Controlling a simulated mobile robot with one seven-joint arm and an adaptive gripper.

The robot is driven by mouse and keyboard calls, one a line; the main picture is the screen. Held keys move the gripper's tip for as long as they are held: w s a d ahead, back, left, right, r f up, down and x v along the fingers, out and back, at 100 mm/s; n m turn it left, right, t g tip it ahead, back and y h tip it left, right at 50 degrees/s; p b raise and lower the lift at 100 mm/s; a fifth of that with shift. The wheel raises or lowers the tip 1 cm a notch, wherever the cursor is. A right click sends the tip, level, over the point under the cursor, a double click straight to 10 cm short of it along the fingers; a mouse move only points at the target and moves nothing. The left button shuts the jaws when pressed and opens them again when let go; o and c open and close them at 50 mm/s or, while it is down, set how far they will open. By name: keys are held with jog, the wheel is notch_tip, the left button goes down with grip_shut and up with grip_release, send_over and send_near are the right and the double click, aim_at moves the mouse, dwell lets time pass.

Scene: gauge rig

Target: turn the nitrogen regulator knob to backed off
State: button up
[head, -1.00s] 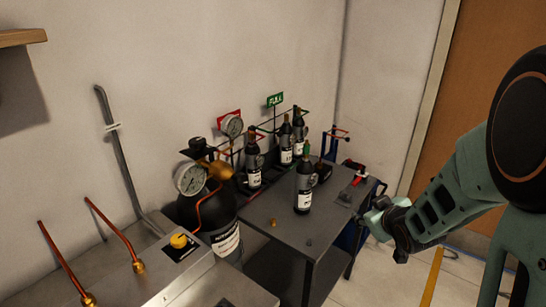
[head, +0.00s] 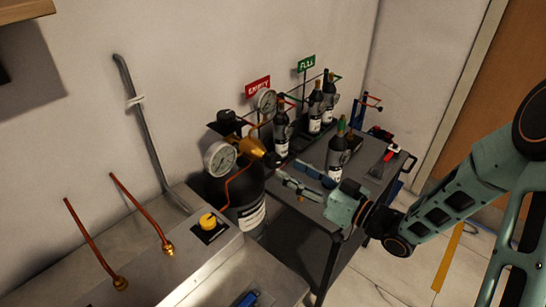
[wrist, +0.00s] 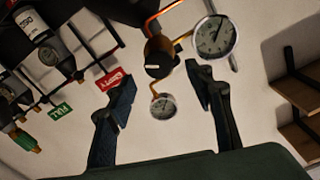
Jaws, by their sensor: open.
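The nitrogen regulator is a brass body (head: 250,147) with two round dial gauges on top of a black cylinder (head: 225,190). Its dark knob (head: 272,159) faces my gripper (head: 286,171). In the wrist view the knob (wrist: 158,66) shows as a dark round face with a white mark, ringed by brass. My gripper (wrist: 162,77) is open and empty there, with one finger on each side of the knob in the picture. The knob appears ahead of the fingertips; I cannot tell the exact gap. The gauges (wrist: 215,36) (wrist: 162,106) show near the fingers.
A grey cart (head: 312,208) with small bottles stands right of the cylinder. Red EMPTY (head: 258,87) and green FULL (head: 307,63) signs stand behind. A steel bench (head: 195,262) with a yellow knob (head: 208,221) and copper tubes is at the left. A copper line (head: 232,185) runs below the regulator.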

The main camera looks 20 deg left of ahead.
aim_at(276, 163)
jog(key=p+x, duration=0.1)
jog(key=x, duration=0.6)
jog(key=shift+w+a, duration=0.1)
jog(key=shift+f, duration=0.1)
jog(key=c, duration=1.2)
